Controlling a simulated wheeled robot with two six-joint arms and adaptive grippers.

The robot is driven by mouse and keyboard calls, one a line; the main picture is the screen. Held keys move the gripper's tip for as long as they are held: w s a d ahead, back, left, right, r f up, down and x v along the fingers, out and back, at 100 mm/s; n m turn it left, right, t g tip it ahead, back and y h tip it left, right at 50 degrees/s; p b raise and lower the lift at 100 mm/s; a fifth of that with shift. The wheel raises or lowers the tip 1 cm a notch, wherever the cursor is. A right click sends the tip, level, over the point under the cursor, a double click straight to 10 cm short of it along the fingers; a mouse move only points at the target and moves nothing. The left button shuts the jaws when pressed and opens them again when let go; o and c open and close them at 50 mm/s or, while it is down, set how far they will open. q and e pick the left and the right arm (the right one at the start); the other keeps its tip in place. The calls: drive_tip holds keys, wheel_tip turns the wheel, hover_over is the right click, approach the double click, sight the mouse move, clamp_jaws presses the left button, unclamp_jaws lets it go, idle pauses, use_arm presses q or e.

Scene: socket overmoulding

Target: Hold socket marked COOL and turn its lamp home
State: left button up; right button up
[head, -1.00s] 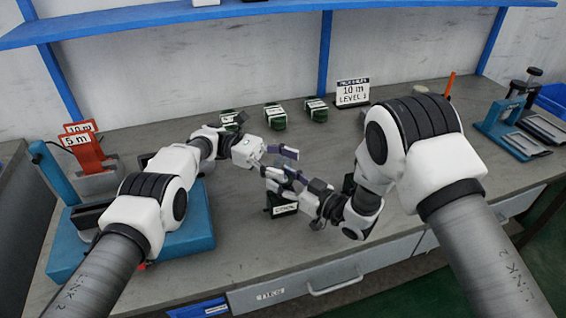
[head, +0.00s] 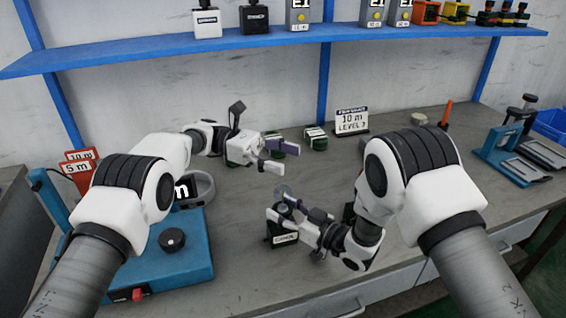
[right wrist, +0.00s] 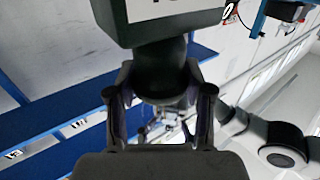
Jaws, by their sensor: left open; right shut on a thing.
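A dark socket (head: 283,240) with a white label stands upright on the bench; its lettering is too small to read surely. My right gripper (head: 279,212) is shut on the socket's neck. In the right wrist view the fingers close around the dark neck (right wrist: 163,75), with the labelled block (right wrist: 168,22) above it in the picture. A clear round lamp (head: 283,191) shows on top of the socket; whether it is seated fully I cannot tell. My left gripper (head: 283,157) is open and empty, above and behind the lamp, apart from it.
A blue machine (head: 180,262) with a black knob stands at left, red signs (head: 80,168) behind it. Dark green labelled pieces (head: 316,138) and a level sign (head: 352,121) stand at the back. A blue shelf (head: 270,42) crosses above. Bench front centre is clear.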

sight(282, 196)
use_arm(q)
drive_tip(key=shift+w+a+f+t+h, duration=0.2)
drive_tip(key=shift+a+t+h, duration=0.1)
drive_tip(key=shift+t, duration=0.1)
drive_tip(key=s+a+f+n+t, duration=0.6)
drive_tip(key=a+f+n+t, duration=0.45)
drive_tip(key=t, duration=0.45)
drive_tip(key=x, duration=1.2)
drive_tip(key=shift+w+f, duration=0.25)
drive_tip(key=c, duration=1.2)
